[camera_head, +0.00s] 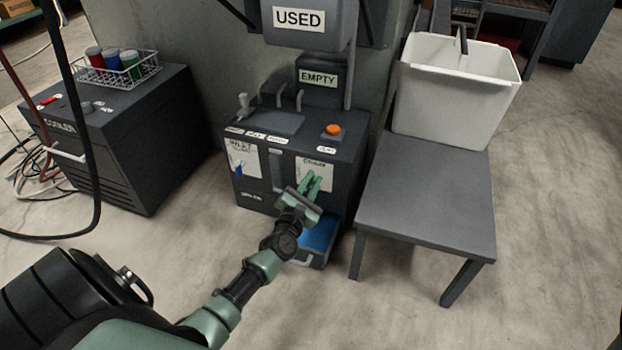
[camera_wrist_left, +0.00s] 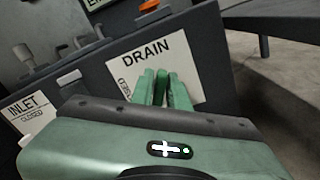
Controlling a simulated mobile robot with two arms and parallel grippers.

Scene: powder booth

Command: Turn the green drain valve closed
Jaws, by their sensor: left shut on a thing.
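The green drain valve handle (camera_wrist_left: 161,84) shows as a darker green strip between my fingers in the left wrist view, in front of the white DRAIN label (camera_wrist_left: 180,62). My left gripper (camera_head: 312,184) reaches the front of the dark machine (camera_head: 349,150) in the head view and is shut on this handle. It also shows in the left wrist view (camera_wrist_left: 160,88). The fingers and wrist hide most of the handle, so I cannot tell its exact angle. The CLOSED mark is partly visible left of the fingers. My right gripper is not in view.
The blue inlet handle (camera_head: 238,171) is left on the same machine. An orange button (camera_head: 333,129) is on top. A blue tray (camera_head: 318,236) sits below my wrist. A grey table (camera_head: 425,200) with a white bin (camera_head: 450,105) stands right; a cooler (camera_head: 150,150) stands left.

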